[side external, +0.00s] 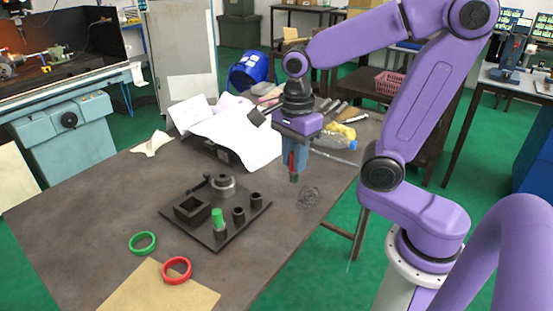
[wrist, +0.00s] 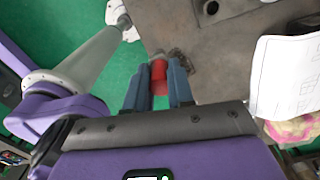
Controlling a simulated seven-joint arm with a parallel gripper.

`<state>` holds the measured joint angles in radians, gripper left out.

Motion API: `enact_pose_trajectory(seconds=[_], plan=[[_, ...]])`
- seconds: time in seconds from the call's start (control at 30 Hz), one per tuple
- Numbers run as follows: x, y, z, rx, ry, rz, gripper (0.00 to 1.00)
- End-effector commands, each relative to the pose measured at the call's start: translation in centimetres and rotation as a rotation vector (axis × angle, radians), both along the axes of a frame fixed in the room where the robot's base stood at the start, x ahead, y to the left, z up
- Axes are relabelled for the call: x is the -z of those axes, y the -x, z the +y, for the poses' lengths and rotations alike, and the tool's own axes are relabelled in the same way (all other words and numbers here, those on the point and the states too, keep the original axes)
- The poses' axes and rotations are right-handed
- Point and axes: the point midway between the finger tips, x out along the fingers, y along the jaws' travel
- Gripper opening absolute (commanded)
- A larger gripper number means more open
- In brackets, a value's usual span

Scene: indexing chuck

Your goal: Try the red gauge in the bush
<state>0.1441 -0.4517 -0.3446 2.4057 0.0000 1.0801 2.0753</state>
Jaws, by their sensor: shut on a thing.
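My gripper (side external: 295,160) has blue fingers shut on the red gauge (side external: 292,163), which hangs upright above the table's right part, clear of the plate. In the wrist view, the red gauge (wrist: 158,74) shows between the fingertips (wrist: 158,88). Its lower end looks greyish green in the side view. The chuck (side external: 223,187) is a round grey body with a dark opening on top, at the back of a dark plate (side external: 228,238). I cannot tell the bush clearly in it. A green gauge (side external: 217,219) stands upright at the plate's front.
Two dark cylindrical holders (side external: 239,215) and a square open box (side external: 191,208) are on the plate. A green ring (side external: 143,243) and a red ring (side external: 177,270) lie in front. Papers (side external: 240,135), a bottle (side external: 331,140) and a dark wire tangle (side external: 307,197) lie around.

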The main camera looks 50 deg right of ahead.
Motion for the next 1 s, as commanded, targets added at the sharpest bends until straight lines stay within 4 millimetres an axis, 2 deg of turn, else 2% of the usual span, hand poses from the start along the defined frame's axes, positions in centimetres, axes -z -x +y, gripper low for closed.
enact_pose_trajectory(seconds=[0.23,0.47,0.57,0.67,1.0], plan=[[-1.1,2.5,-0.3,0.000,-0.001,-0.003,0.00],[-1.7,2.9,-0.3,0.000,0.000,0.001,0.00],[-2.1,1.7,0.0,0.001,0.001,0.002,0.00],[-2.6,-0.3,0.3,0.002,0.001,0.003,0.00],[-2.9,-9.2,1.5,0.002,0.001,0.004,0.00]])
